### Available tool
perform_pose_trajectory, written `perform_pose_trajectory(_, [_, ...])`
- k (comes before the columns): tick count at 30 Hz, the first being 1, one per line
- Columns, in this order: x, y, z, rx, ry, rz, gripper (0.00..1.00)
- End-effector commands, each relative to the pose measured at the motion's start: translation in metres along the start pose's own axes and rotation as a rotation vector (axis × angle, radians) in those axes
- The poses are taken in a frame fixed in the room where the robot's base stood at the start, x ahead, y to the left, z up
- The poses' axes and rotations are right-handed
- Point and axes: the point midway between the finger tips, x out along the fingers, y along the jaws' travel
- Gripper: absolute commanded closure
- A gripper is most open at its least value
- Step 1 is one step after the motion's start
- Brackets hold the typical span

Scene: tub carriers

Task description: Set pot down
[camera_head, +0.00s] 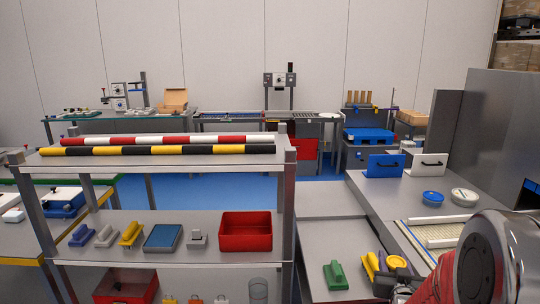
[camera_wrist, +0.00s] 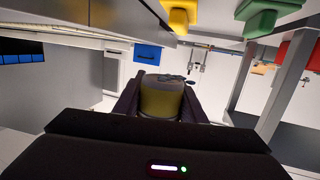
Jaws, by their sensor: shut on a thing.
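The pot (camera_wrist: 160,101), a short round vessel with a yellow body and a grey top, sits between the two dark fingers of my gripper (camera_wrist: 163,90) in the wrist view. The fingers are shut on its sides. My arm hides most of the gripper there. I cannot tell whether the pot's underside touches anything.
A green handled block (camera_head: 335,275) and a yellow one (camera_head: 369,265) stand close left of my gripper. A grey bench (camera_head: 385,200) behind holds a blue lidded tub (camera_head: 433,198) and a white one (camera_head: 464,197). A shelf rack (camera_head: 180,240) stands left.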

Motion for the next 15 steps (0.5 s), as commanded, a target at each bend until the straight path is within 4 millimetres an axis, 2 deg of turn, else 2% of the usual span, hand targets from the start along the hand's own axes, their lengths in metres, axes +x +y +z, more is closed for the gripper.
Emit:
perform_pose_trajectory(1, [-0.001,-0.016,0.004,-0.001,-0.002,-0.016,0.86])
perform_pose_trajectory(8, [-0.009,-0.078,0.021,-0.011,-0.001,-0.080,0.86])
perform_pose_trajectory(15, [-0.023,-0.150,0.035,-0.028,-0.001,-0.190,0.86])
